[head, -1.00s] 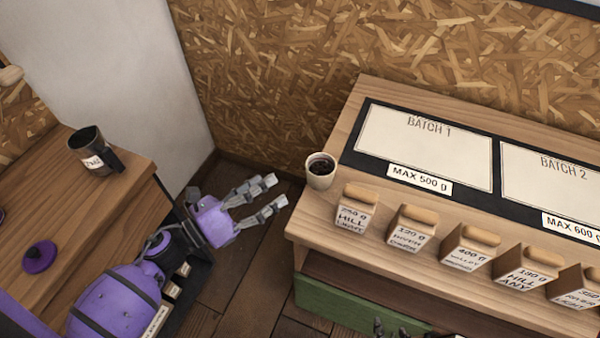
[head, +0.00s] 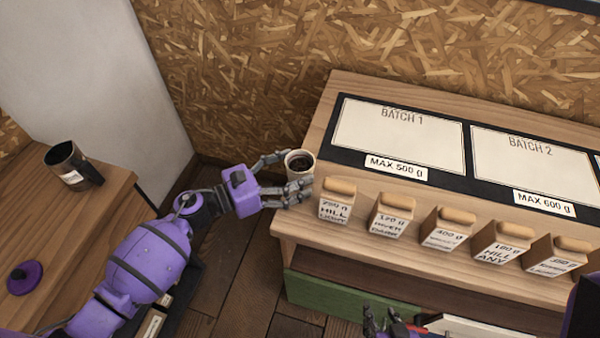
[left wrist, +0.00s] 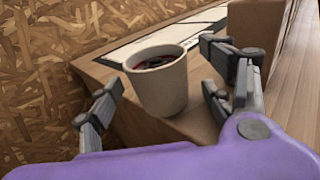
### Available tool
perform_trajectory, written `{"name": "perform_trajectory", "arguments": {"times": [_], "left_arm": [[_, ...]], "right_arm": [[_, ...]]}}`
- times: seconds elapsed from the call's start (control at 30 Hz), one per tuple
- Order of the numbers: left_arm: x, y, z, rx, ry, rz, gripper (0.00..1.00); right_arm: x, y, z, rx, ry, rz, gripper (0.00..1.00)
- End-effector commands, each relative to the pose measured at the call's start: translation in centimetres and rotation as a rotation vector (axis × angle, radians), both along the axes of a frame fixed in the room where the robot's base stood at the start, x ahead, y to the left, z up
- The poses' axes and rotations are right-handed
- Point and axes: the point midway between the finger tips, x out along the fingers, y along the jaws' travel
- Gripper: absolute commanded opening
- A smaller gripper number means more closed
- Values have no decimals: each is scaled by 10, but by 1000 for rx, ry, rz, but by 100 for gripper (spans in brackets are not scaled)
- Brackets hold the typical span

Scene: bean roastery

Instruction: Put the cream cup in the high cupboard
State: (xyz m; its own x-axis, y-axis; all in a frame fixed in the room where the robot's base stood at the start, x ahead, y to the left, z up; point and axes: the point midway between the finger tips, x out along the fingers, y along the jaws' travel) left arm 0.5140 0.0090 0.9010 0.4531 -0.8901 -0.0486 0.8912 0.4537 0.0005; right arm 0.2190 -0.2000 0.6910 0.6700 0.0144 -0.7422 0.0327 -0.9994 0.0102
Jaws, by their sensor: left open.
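The cream cup (head: 300,162), with dark liquid in it, stands upright at the left end of the wooden counter (head: 345,100). My left gripper (head: 288,173) is open, with its fingers on either side of the cup in the head view. In the left wrist view the cup (left wrist: 158,85) sits between the spread fingers, with a gap visible on its left side. My right gripper (head: 385,325) shows only in part at the bottom edge of the head view, and its jaws are not clear. No high cupboard is in view.
Several labelled bean bags, the nearest one (head: 337,203) close to the cup, line the counter's front. Batch boards (head: 400,137) lie behind them. At left, a dark mug (head: 72,167) and purple lid (head: 24,277) sit on another wooden surface.

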Motion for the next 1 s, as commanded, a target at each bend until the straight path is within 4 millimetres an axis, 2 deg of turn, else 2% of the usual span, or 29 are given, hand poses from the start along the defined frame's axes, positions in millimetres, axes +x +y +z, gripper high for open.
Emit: {"name": "perform_trajectory", "arguments": {"times": [0.13,0.4,0.8,0.87,1.0], "left_arm": [[8,-16,1,0,-2,0,74],[9,-18,-2,2,1,0,74],[9,-18,-1,1,0,0,23],[9,-18,-1,0,0,0,17],[9,-18,-1,0,0,0,17]], "right_arm": [[2,2,4,2,-4,2,40],[-3,1,-1,2,9,1,40],[-2,1,1,4,3,-8,40],[0,1,3,6,0,-10,40],[1,2,4,7,-4,-10,40]]}}
